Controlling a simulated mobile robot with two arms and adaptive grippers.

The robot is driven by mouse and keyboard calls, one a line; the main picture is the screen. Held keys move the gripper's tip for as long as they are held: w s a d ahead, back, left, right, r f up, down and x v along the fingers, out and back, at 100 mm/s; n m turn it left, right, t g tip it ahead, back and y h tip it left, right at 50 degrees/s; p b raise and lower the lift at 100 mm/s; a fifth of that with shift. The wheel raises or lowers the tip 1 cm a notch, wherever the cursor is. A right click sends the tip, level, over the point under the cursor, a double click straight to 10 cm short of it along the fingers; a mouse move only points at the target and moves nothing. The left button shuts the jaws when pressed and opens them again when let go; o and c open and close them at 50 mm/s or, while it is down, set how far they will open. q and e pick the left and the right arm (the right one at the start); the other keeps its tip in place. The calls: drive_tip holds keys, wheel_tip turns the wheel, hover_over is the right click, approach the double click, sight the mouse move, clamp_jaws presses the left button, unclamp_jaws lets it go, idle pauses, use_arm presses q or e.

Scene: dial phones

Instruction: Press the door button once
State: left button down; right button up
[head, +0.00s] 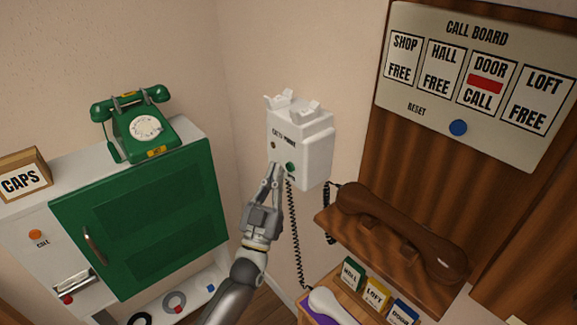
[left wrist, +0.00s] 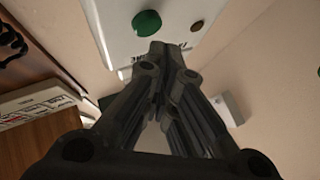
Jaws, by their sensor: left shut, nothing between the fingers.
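A white wall phone box (head: 304,142) hangs near the corner, with small dark lettering on its front. A round green button (head: 290,167) sits low on that front, with a tiny label below it that is too small to read. The green button also shows in the left wrist view (left wrist: 146,23). My left gripper (head: 277,168) is shut and empty, its tips close to the box front, just left of the green button. I cannot tell whether the tips touch the box. On the call board (head: 440,112), the DOOR panel (head: 486,84) shows a red bar and CALL.
A brown handset (head: 400,230) rests on a wooden shelf right of the box. A coiled black cord (head: 293,240) hangs below the box. A green dial phone (head: 142,127) stands on the cabinet with a green door (head: 150,220) at left. A blue reset button (head: 458,128) is on the board.

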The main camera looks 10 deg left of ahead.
use_arm(q)
drive_tip(key=s+a+p, duration=0.1)
drive_tip(key=s, duration=0.1)
drive_tip(key=s+a+p, duration=0.1)
drive_tip(key=s+a, duration=0.1)
idle(0.6)
idle(0.6)
